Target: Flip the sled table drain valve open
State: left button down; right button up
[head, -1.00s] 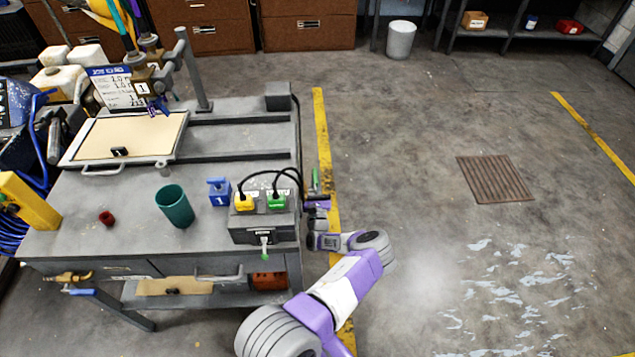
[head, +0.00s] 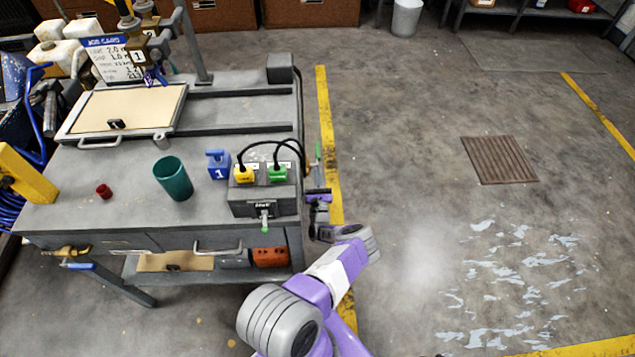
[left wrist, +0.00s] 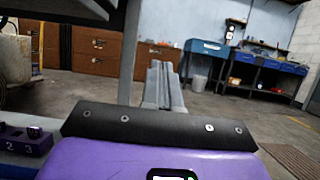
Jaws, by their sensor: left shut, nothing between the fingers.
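A brass valve (head: 66,250) with a blue lever (head: 76,266) sits under the front left edge of the grey sled table (head: 110,225); the lever lies roughly level. It looks like the drain valve, though no label on it is readable. My left gripper (head: 319,178) is low beside the table's right side, far from this valve. It is shut and empty, pointing toward the back of the room. In the left wrist view its purple body and dark bar (left wrist: 150,127) fill the bottom. My right gripper is out of view.
A purple holder (left wrist: 22,145) marked 2 and 3 is close at left in the wrist view. A control box (head: 262,205) with yellow and green plugs and a green cup (head: 173,178) stand on the table. Open floor (head: 420,200) lies to the right.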

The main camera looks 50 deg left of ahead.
pick_arm(q)
jog(key=shift+f, duration=1.95)
